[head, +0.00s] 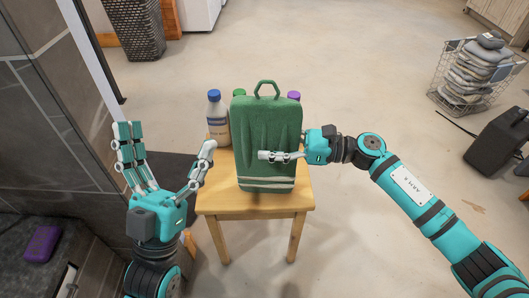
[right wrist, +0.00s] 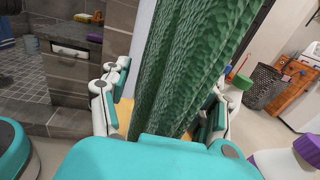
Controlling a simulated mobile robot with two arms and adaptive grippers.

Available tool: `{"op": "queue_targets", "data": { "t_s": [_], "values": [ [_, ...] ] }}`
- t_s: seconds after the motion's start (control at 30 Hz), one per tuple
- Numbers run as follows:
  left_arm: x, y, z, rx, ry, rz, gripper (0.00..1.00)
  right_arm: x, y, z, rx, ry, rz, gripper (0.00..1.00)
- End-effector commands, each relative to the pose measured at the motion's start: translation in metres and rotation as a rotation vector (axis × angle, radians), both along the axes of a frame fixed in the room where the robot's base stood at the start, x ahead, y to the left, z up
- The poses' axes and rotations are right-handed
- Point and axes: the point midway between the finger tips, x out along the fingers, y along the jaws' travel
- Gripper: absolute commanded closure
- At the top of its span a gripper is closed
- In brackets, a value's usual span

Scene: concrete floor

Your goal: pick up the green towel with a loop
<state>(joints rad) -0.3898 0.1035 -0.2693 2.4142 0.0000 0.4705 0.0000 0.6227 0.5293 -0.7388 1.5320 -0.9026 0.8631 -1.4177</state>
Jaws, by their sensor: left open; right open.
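The green towel (head: 267,125) is upright over the wooden stool, with its loop (head: 266,88) at the top and pale stripes near its bottom. In the right wrist view the towel (right wrist: 185,65) runs between the two fingers. My right gripper (head: 272,156) is open around the towel, reaching in from the right. One finger shows in front of the towel; the other is hidden behind it in the head view. My left gripper (head: 170,140) is open and empty, left of the stool and apart from the towel.
The wooden stool (head: 225,203) also bears a blue-capped bottle (head: 217,120), a green-capped one (head: 239,93) and a purple-capped one (head: 294,96), close around the towel. A tiled wall (head: 45,100) stands at left. A wire basket (head: 470,75) is far right. Floor between is clear.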

Motion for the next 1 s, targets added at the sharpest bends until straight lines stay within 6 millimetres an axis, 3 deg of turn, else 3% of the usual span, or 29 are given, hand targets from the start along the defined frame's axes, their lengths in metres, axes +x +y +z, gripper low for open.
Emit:
{"op": "queue_targets", "data": {
  "t_s": [0.1,0.37,0.83,1.0],
  "values": [
    [-0.0046,0.0008,0.0026,-0.009,-0.030,-0.002,0.00,0.0015,0.0110,0.0003,0.000,0.000,0.000,0.38],
    [-0.0056,0.0010,0.0038,-0.011,-0.036,-0.002,0.00,0.0017,0.0126,0.0001,-0.001,0.001,-0.001,0.38],
    [-0.0056,0.0009,0.0036,-0.011,-0.035,-0.002,0.00,0.0017,0.0123,0.0000,-0.001,0.001,-0.001,1.00],
    [-0.0056,0.0009,0.0037,-0.011,-0.034,-0.002,0.00,0.0017,0.0123,0.0006,0.000,0.000,-0.001,1.00]
  ]
}}
